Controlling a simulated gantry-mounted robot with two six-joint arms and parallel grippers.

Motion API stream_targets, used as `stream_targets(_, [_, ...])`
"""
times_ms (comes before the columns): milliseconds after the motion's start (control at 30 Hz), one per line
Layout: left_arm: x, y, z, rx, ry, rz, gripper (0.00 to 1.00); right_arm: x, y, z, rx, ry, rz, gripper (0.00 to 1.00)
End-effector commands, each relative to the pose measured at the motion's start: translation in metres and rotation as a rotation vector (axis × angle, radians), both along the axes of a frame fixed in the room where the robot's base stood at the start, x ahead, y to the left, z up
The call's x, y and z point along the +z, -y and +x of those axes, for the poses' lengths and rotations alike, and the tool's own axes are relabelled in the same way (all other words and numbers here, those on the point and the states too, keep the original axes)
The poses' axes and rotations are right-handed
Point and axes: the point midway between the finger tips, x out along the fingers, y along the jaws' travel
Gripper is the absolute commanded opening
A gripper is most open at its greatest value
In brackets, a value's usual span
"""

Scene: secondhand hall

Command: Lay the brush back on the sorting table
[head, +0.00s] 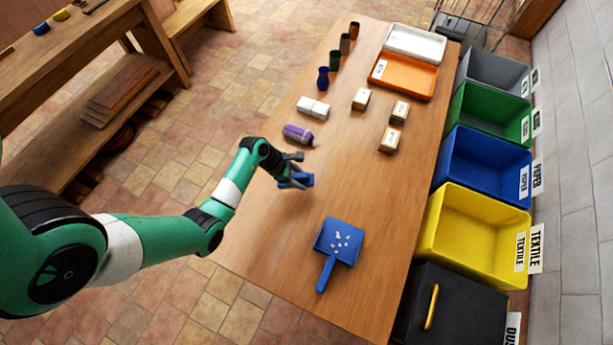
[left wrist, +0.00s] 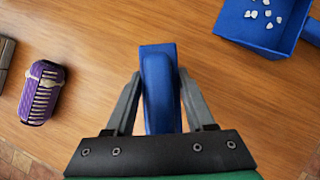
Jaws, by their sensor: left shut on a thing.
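The blue brush (head: 297,180) is in my left gripper (head: 291,171), over the left part of the wooden sorting table (head: 290,240). In the left wrist view the brush (left wrist: 160,88) sits between the two grey fingers of the left gripper (left wrist: 162,95), which are shut on it. The brush's underside is hidden, so I cannot tell whether it touches the table. A blue dustpan (head: 340,241) with several white bits on it lies on the table to the right and nearer. My right gripper is not in view.
A purple object (head: 298,134) lies just beyond the gripper. White blocks (head: 313,107), small boxes (head: 389,140) and an orange tray (head: 403,76) stand farther back. Bins, including a yellow one (head: 476,233), line the right side. Table around the brush is clear.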

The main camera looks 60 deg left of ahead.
Motion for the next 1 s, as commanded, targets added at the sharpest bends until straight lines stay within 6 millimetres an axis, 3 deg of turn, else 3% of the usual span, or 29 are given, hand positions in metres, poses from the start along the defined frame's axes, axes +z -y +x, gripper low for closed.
stream_targets(133, [-0.006, -0.015, -0.004, 0.036, 0.000, -0.001, 0.00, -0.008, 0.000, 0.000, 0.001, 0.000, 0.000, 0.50])
stream_targets(367, [-0.011, -0.014, -0.004, 0.036, 0.000, -0.001, 0.00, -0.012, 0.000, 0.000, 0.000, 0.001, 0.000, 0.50])
stream_targets(800, [-0.053, -0.014, -0.005, 0.037, 0.000, 0.000, 0.00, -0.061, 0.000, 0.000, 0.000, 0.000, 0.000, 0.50])
stream_targets(1000, [-0.056, -0.014, -0.005, 0.037, 0.000, 0.000, 0.00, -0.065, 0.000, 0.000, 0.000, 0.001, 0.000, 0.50])
